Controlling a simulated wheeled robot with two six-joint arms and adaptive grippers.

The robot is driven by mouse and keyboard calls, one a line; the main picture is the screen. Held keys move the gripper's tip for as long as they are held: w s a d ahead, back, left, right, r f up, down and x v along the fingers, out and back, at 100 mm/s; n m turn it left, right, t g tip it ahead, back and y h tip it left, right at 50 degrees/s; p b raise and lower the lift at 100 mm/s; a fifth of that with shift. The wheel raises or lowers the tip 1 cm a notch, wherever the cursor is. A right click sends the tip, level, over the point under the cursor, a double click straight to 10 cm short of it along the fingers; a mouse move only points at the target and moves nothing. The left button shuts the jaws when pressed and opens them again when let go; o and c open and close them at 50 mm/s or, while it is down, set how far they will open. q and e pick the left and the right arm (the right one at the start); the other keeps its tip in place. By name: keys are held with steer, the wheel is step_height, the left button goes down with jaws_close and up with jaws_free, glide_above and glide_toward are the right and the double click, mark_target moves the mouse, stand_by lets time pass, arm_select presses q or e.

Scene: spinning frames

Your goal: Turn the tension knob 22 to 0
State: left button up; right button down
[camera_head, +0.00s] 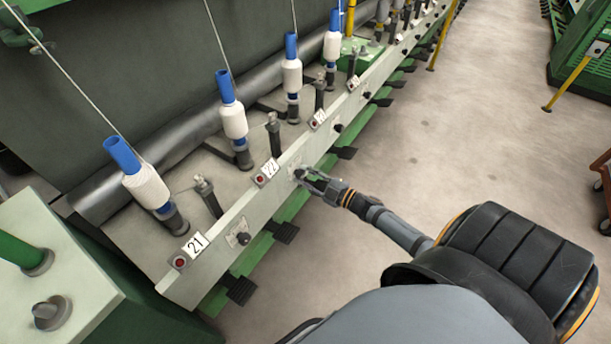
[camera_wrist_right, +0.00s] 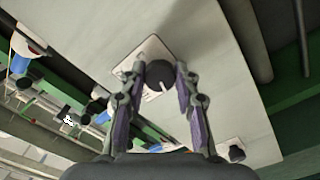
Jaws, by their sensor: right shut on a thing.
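My right gripper (camera_head: 307,176) reaches the front rail just below and right of the 22 label (camera_head: 270,168) in the head view. Its fingers hide most of tension knob 22 there. In the right wrist view, the dark round knob 22 (camera_wrist_right: 159,82) sits on a pale dial plate (camera_wrist_right: 129,67), with a white pointer mark on its face. My right gripper (camera_wrist_right: 160,71) is shut on the knob, one finger on each side. The dial numbers are too small to read. My left gripper is not in view.
Knob 21 (camera_head: 243,238) sits lower left on the same rail (camera_head: 215,258). White bobbins on blue tubes, one of them at position 21 (camera_head: 146,187), stand behind the rail. Black pedals (camera_head: 285,232) jut out below.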

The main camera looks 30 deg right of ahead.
stand_by(0.4)
steer(key=c, duration=1)
jaws_free()
steer(key=shift+s, duration=0.15)
steer(key=v, duration=1.1)
steer(key=shift+s+d, duration=0.2)
steer(key=shift+s, duration=0.15)
steer(key=shift+f, duration=0.15)
